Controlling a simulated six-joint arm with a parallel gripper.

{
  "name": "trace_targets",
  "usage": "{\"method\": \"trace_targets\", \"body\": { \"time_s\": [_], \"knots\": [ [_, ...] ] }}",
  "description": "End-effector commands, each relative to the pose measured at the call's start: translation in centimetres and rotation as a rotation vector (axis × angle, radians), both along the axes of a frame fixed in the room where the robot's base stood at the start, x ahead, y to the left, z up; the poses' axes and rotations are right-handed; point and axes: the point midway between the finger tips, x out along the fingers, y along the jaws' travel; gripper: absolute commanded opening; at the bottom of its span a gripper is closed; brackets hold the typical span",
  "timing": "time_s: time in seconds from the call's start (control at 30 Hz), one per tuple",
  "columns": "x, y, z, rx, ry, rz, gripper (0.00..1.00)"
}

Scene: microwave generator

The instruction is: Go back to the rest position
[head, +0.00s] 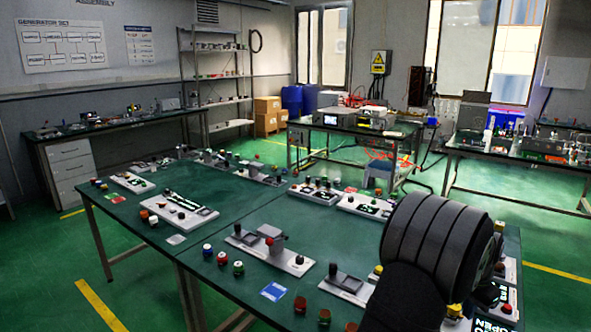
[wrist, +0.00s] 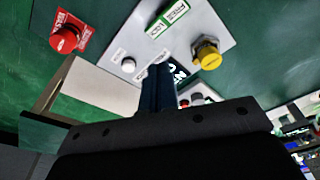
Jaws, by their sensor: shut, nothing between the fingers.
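My gripper (wrist: 158,80) shows in the wrist view as dark fingers pressed together, empty. It is over a light grey panel (wrist: 205,20) with a yellow knob (wrist: 207,55), a white button (wrist: 128,65) and a green label (wrist: 168,18). A red button (wrist: 66,38) on a red plate is to the left. I cannot tell whether the fingertips touch the panel. In the head view my dark arm covers the table's right end, and my fingers are hidden behind it.
The green table (head: 130,215) carries several panels with knobs and buttons. A grey panel (head: 270,250) with a block and red and black knobs lies left of my arm. A blue card (head: 273,291) and loose buttons (head: 222,258) are near the front. Space above the table's left part is clear.

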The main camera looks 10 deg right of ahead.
Motion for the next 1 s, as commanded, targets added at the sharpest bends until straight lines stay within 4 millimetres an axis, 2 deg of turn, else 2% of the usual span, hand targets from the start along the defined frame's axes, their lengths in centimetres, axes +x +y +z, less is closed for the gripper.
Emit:
{"method": "trace_targets", "body": {
  "time_s": [0.33, 0.77, 1.0],
  "knots": [
    [0.4, 0.2, 1.3, 0.039, -0.017, -0.218, 0.00],
    [0.5, 0.3, 1.6, 0.046, -0.020, -0.259, 0.00],
    [0.5, 0.3, 1.6, 0.046, -0.020, -0.259, 0.45]
  ]
}}
